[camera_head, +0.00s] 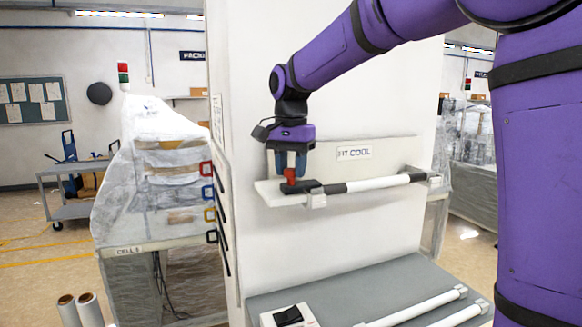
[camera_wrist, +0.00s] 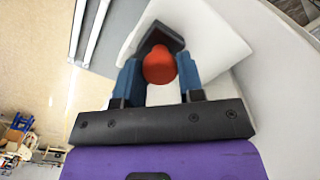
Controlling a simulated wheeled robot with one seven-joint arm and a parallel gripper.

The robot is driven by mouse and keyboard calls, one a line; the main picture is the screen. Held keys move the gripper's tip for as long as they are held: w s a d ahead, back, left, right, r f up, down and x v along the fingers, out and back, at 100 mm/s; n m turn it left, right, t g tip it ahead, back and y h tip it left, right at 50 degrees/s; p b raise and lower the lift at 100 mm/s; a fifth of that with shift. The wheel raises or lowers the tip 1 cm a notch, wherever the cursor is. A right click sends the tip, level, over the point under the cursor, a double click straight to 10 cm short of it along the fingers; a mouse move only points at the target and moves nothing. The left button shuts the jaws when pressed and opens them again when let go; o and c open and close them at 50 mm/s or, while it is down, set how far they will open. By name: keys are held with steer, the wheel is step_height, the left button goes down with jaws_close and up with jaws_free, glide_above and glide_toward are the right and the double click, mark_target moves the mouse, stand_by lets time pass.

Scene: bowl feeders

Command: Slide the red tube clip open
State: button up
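The red tube clip (camera_head: 291,174) is a short upright red piece on a dark base (camera_head: 308,187), at the left part of a white shelf on the wall panel. A white tube (camera_head: 378,182) with dark end sleeves runs right from it. My gripper (camera_head: 290,172) points down over the clip, its blue fingers on either side of the red piece. In the wrist view the red piece (camera_wrist: 159,66) fills the space between the fingertips (camera_wrist: 160,68). I cannot tell whether the fingers press on it. The dark base (camera_wrist: 160,36) shows behind it.
The white shelf (camera_head: 270,195) ends at the left near the clip. Below, a grey bench (camera_head: 345,290) bears white tubes (camera_head: 418,309) and a box with a black switch (camera_head: 289,316). Room left of the shelf is free.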

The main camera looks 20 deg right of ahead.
jaws_close()
steer(key=shift+a, duration=2.2)
steer(key=o, duration=0.6)
jaws_free()
steer(key=shift+a, duration=0.15)
steer(key=shift+o, duration=0.4)
steer(key=shift+r, duration=0.15)
step_height(320, 180, up, 11)
steer(key=shift+f, duration=0.2)
